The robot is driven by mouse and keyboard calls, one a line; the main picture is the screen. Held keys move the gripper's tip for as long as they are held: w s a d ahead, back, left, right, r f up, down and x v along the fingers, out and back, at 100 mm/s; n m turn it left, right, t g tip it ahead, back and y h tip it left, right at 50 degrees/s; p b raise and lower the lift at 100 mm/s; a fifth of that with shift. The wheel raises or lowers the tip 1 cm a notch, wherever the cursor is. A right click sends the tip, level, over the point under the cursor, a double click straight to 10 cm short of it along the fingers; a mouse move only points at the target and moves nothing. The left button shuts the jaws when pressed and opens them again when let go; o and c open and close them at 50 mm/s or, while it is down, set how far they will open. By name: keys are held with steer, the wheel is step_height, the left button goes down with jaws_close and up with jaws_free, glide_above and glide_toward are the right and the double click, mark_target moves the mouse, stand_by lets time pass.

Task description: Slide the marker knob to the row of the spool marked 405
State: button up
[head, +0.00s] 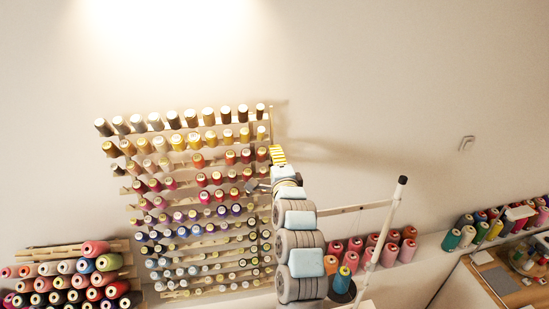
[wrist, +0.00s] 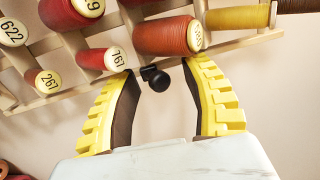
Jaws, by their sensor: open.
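The black marker knob (wrist: 155,77) shows in the wrist view between the tips of my gripper (wrist: 159,68). The gripper's two yellow fingers are open on either side of the knob, with visible gaps. The knob is beside the lower wooden rail of the spool rack (wrist: 50,97). In the head view my gripper (head: 277,153) is at the rack's right edge, in its upper half. I cannot find a label reading 405. The knob is too small to make out in the head view.
Rows of coloured spools (head: 200,180) fill the rack left of my arm. A pale pole with a dark tip (head: 385,222) stands right of the arm. More spools (head: 80,280) lie at lower left. The wall right of the rack is mostly bare.

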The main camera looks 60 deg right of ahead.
mark_target(272, 126)
steer(key=shift+w+d, duration=0.1)
steer(key=shift+d, duration=0.05)
jaws_close()
steer(key=shift+w+d+r, duration=0.15)
steer(key=shift+r, duration=2)
steer(key=shift+w+d+r, duration=0.1)
steer(key=shift+d+r, duration=0.05)
steer(key=shift+r, duration=2)
jaws_free()
steer(key=shift+a, duration=0.1)
